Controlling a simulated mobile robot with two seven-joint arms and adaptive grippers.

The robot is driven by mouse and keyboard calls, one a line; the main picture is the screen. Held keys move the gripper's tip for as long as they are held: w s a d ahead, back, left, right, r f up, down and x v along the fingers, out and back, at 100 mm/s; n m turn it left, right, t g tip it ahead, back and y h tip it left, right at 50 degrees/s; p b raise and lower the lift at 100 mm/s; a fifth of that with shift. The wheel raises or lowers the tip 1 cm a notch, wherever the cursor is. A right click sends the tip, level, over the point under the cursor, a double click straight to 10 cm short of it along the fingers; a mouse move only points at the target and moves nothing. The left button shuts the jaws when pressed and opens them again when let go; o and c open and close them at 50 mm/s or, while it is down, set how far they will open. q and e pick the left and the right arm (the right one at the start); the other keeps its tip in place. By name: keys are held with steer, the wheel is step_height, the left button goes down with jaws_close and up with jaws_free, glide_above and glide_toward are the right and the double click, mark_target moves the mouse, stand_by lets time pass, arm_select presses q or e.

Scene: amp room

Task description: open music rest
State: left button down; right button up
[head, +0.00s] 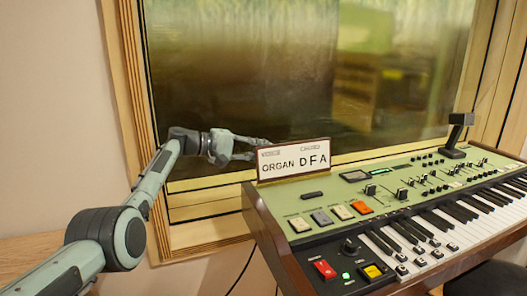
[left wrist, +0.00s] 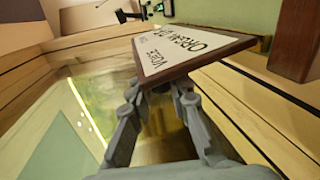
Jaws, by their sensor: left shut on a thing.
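The music rest is a white panel with a brown edge (head: 293,160), lettered "ORGAN DFA". It stands tilted up at the back left of the green organ (head: 400,196). My left gripper (head: 256,148) reaches in from the left, with its fingers at the panel's upper left edge. In the left wrist view the fingers (left wrist: 158,88) meet the brown edge of the music rest (left wrist: 185,50) and are shut on it. The fingertips are partly hidden by the panel. My right gripper is not in view.
A wood-framed window (head: 300,70) stands close behind the organ and my left arm. Several switches and sliders cover the organ's top, with keys (head: 470,220) in front. A black upright piece (head: 459,128) stands at the back right. A dark cable hangs at the organ's left.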

arm_select(q)
steer(key=shift+w+a, duration=0.15)
steer(key=shift+a, duration=0.05)
steer(key=c, duration=1.5)
jaws_free()
steer(key=shift+o, duration=0.4)
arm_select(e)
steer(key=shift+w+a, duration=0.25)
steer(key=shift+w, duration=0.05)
arm_select(q)
steer(key=shift+d, duration=0.1)
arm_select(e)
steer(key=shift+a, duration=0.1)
